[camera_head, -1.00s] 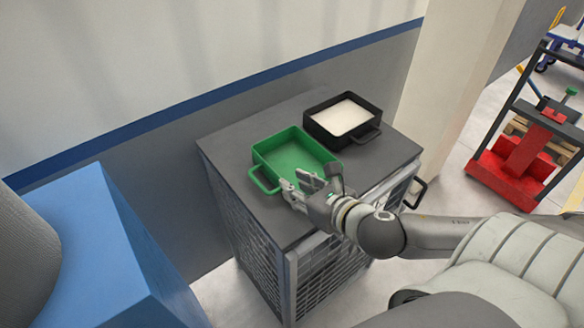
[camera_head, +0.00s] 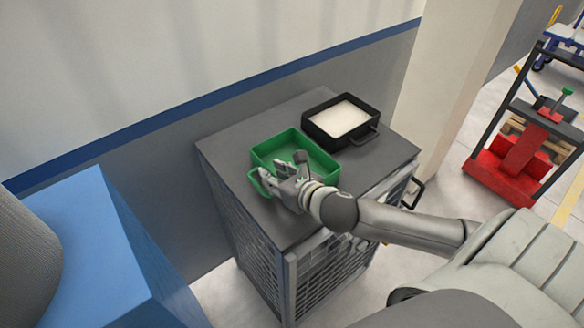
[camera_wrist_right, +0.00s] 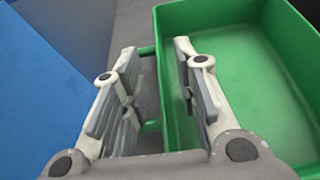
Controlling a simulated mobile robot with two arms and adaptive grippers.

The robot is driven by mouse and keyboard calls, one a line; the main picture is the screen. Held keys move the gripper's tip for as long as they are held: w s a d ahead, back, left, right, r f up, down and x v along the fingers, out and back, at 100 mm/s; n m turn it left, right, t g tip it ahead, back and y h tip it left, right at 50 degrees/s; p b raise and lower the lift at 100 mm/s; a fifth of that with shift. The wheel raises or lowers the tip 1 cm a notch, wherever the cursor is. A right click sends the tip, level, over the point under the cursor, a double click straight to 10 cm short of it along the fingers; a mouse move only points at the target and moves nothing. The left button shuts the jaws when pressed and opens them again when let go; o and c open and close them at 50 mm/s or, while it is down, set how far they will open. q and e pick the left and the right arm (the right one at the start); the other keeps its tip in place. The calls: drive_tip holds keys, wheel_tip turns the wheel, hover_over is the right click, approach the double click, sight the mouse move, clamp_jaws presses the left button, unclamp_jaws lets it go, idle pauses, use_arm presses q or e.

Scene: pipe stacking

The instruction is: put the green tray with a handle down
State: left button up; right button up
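The green tray (camera_head: 297,148) appears to rest flat on the dark grey cabinet top (camera_head: 230,150), and it is empty. Its handle (camera_head: 256,183) is at the left end, partly hidden by my right gripper (camera_head: 268,178). In the right wrist view the gripper (camera_wrist_right: 155,50) is open, its two fingers spread apart. The handle's outer bar is hidden. My left gripper is not in view.
A black tray with white contents (camera_head: 341,119) stands just behind and right of the green one. A wall (camera_head: 150,130) runs behind the cabinet. A blue box (camera_head: 85,235) is at the left. A red and black cart (camera_head: 517,160) stands on the floor at the right.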

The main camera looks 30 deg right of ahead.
clamp_jaws()
drive_tip(key=shift+r, duration=0.2)
idle(0.3)
